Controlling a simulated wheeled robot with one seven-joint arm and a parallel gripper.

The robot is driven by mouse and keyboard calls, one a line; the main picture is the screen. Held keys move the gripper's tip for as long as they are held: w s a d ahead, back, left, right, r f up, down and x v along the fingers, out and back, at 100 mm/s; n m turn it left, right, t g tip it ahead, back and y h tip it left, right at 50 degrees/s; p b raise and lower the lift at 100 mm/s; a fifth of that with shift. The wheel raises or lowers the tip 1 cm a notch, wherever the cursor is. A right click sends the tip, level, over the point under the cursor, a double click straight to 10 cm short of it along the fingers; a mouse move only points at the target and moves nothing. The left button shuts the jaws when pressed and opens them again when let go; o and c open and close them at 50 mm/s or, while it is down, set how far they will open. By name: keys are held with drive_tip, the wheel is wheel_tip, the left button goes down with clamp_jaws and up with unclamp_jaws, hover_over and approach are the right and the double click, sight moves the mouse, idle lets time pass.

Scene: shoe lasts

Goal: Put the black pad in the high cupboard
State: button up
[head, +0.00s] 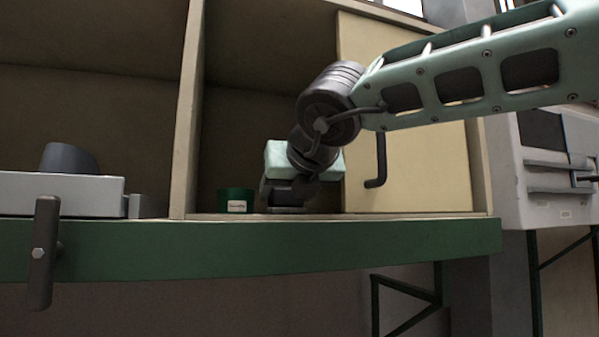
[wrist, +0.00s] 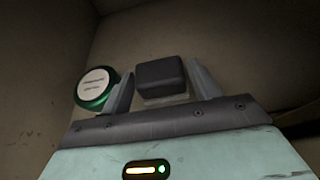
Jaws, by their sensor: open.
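My gripper (head: 288,196) is inside the open right-hand compartment of the cupboard (head: 196,110), low over its floor. In the wrist view my gripper (wrist: 161,72) is open, with one pale finger on each side of the black pad (wrist: 160,77). The pad is a dark block with rounded edges. Narrow gaps seem to show between it and the fingers; whether either finger touches it I cannot tell. In the head view the gripper body and dark wrist links hide the pad, or leave it too dark to pick out.
A green tin (head: 236,200) with a white label stands just left of my gripper; it also shows in the wrist view (wrist: 97,88). A cream door (head: 430,170) with a dark handle covers the compartment's right side.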

drive_tip(key=b+v, duration=0.2)
drive_tip(key=v, duration=0.9)
drive_tip(key=shift+b, duration=0.4)
drive_tip(key=shift+s+f, duration=0.1)
drive_tip(key=shift+s, duration=0.05)
